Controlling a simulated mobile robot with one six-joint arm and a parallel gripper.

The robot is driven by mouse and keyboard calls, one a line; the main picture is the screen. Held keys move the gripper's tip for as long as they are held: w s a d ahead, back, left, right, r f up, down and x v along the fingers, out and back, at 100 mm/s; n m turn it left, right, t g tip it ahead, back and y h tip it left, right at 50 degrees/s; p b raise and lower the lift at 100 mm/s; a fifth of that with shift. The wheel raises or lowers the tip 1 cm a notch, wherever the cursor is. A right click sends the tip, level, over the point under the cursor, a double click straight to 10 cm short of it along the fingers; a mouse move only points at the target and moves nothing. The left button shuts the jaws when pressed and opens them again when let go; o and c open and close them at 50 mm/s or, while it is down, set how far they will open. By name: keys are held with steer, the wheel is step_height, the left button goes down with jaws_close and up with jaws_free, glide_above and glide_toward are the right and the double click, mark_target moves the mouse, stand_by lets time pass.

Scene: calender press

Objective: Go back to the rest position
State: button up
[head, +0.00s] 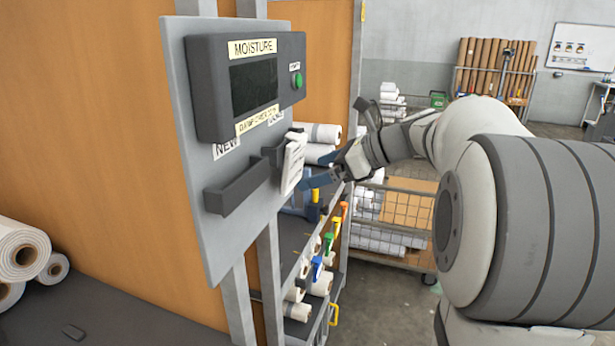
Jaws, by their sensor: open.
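My arm reaches in from the right side of the head view. My gripper (332,145) is open, its fingers spread apart, with nothing seen between them. It is to the right of the grey panel (187,150) and its lower finger comes near the white cards (293,162) in the panel's right holder in the picture. I cannot tell whether finger and cards touch.
The panel carries a moisture meter (215,90) with a dark screen and green button (297,81). An empty-looking holder (237,187) sits under the NEW label. Behind are a shelf with rolls, coloured-handled tools (317,267) and a wire cage (395,225). Grey floor shows beyond.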

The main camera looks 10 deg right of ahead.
steer(key=s+a+f+n+g+h, duration=0.1)
steer(key=s+f+n+g+h, duration=0.1)
steer(key=s+f+n+h, duration=0.3)
steer(key=s+a+f+n+g+h, duration=0.1)
steer(key=s+f+n+h, duration=0.4)
steer(key=s+f+n, duration=0.8)
steer(key=shift+s+a+f+n+g, duration=0.2)
steer(key=shift+s+a+n+g, duration=0.25)
steer(key=shift+s+n, duration=2.65)
steer(key=shift+w+n, duration=0.3)
steer(key=shift+w, duration=0.05)
